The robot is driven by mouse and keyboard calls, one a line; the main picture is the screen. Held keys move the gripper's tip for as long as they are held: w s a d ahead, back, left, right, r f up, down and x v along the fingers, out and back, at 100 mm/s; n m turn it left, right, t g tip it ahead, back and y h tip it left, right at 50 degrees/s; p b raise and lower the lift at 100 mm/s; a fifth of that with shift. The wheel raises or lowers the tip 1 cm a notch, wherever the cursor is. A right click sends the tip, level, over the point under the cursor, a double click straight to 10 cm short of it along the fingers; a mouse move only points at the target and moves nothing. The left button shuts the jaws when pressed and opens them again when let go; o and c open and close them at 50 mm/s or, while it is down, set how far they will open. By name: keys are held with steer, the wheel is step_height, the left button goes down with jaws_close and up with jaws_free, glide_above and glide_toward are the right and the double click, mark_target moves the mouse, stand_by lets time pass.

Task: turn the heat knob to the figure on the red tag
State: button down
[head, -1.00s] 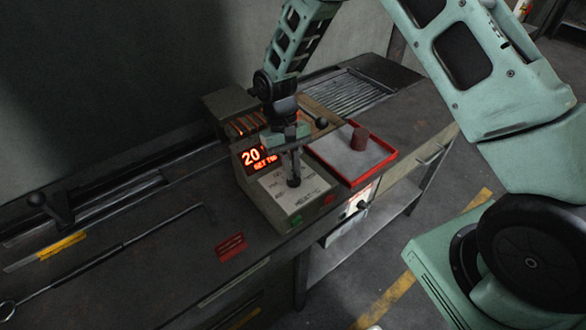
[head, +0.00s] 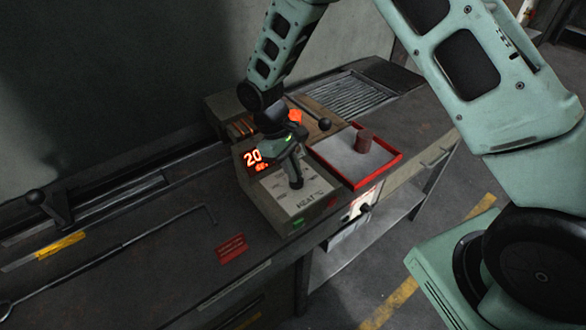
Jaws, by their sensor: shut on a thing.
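The heat control box (head: 275,217) stands on the bench, its sloped top lettered "HEAT °C". Its orange display (head: 252,157) reads "20" as far as I can see; my gripper covers the rest. My gripper (head: 295,183) points down at the middle of the panel and is shut on the heat knob, which the fingers hide almost wholly. The red tag (head: 231,248) lies on the bench at the left of the box; its figure is too small to read.
A red-rimmed tray (head: 352,186) with a brown cylinder (head: 364,141) stands right of the box. A black ball-topped lever (head: 325,124) rises behind it. A long hooked rod (head: 119,247) and a yellow strip (head: 61,245) lie at the left. Glowing orange pieces (head: 240,127) sit behind the box.

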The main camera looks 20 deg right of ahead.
steer(key=shift+w, duration=0.1)
steer(key=c, duration=1.5)
jaws_free()
steer(key=shift+r, duration=0.1)
steer(key=b+v, duration=0.4)
steer(key=v, duration=1.3)
steer(key=shift+r, duration=0.1)
steer(key=s+a+n+t+y+b, duration=0.1)
steer(key=s+a, duration=0.1)
steer(key=s, duration=0.6)
steer(key=s+a+t+y, duration=0.1)
steer(key=s+a, duration=0.2)
steer(key=s, duration=0.5)
steer(key=s+d+f+t+y, duration=0.1)
steer(key=s+d+f, duration=0.1)
steer(key=s, duration=1.1)
steer(key=shift+s+d+f+t+b, duration=0.15)
steer(key=shift+d+f+t+b, duration=0.2)
steer(key=shift+d, duration=0.2)
